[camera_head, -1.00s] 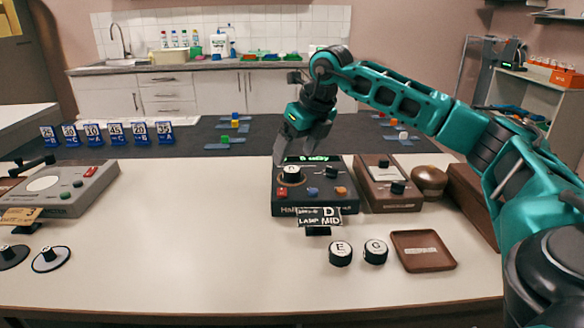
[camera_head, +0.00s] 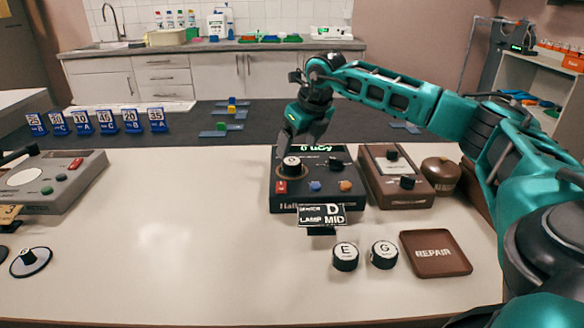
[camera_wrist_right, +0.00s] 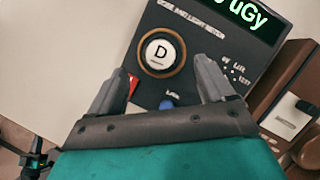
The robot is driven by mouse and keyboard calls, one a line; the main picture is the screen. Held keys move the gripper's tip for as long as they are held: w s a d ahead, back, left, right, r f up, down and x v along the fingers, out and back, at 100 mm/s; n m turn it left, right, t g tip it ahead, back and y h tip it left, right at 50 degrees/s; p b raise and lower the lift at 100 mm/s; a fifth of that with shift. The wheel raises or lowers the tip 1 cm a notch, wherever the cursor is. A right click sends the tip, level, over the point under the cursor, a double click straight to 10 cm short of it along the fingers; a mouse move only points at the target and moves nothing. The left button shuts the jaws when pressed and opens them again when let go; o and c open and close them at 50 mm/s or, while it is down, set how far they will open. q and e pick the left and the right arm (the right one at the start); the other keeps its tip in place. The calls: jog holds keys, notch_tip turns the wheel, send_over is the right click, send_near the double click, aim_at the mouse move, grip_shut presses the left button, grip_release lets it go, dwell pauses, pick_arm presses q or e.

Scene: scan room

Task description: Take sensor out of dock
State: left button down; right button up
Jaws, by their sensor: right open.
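The round sensor marked D (camera_head: 291,163) has a white top and black side. It sits upright in the ring-shaped dock on the dark tester box (camera_head: 330,204). In the right wrist view the sensor (camera_wrist_right: 161,52) lies between and just beyond the fingertips, with a tan ring (camera_wrist_right: 141,66) around it. My right gripper (camera_head: 297,146) is open, empty and above the dock; it also shows in the right wrist view (camera_wrist_right: 166,80). I cannot tell whether a finger touches the sensor. My left gripper is not in view.
Loose sensors E (camera_head: 345,256) and G (camera_head: 383,254) stand in front of the box, left of a brown REPAIR tray (camera_head: 436,270). A card (camera_head: 322,214) reads D, LAMP MID. A brown meter box (camera_head: 397,180) stands close right. The table's middle left is clear.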

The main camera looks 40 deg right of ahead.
aim_at(292, 161)
jog(key=x, duration=0.5)
jog(key=shift+f+b, duration=0.25)
jog(key=shift+b, duration=0.05)
jog(key=shift+r, duration=0.1)
jog(key=c, duration=1.2)
